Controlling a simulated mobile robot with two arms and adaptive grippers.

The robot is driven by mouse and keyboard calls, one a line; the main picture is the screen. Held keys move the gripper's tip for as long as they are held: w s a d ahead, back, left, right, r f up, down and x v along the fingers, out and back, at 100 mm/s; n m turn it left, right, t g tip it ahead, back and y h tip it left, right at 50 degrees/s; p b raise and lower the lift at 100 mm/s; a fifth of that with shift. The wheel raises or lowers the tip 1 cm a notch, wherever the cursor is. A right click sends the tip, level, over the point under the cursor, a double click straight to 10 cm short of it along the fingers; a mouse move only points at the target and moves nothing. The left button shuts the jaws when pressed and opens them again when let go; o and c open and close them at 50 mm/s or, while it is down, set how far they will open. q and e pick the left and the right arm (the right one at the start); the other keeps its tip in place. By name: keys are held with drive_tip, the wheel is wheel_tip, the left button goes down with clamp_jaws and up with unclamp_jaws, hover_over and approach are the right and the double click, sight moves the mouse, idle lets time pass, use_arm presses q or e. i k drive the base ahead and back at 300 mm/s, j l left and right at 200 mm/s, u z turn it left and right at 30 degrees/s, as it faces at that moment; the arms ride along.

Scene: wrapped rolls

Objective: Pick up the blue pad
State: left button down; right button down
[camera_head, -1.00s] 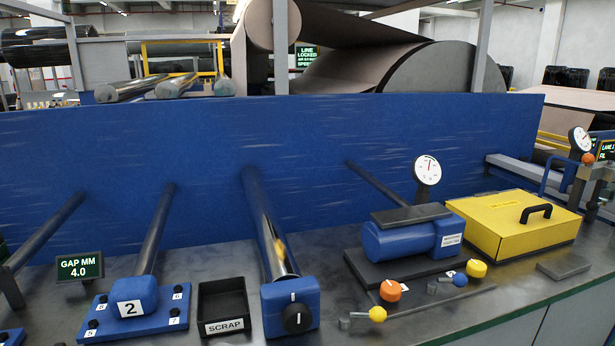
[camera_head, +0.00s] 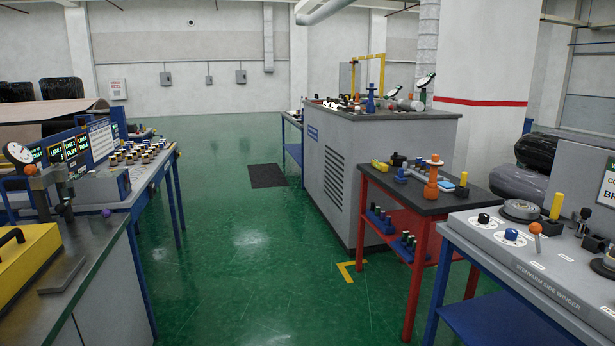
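A small light-blue flat piece (camera_head: 446,186) lies on the dark top of the red-framed table (camera_head: 428,205) right of centre. It may be the blue pad, but it is too small to tell for certain. An orange stand-like tool (camera_head: 432,178) stands beside it, and a yellow-handled item (camera_head: 462,184) is on its other side. Neither of my grippers shows in the head view.
A grey cabinet (camera_head: 350,165) stands behind the red table. A side winder bench (camera_head: 530,262) is at the right front. A bench with a yellow case (camera_head: 28,258) is at the left. Green floor (camera_head: 245,275) is open between them, with a dark mat (camera_head: 267,176).

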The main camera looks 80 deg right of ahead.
sight(401, 179)
drive_tip(key=z, duration=3.25)
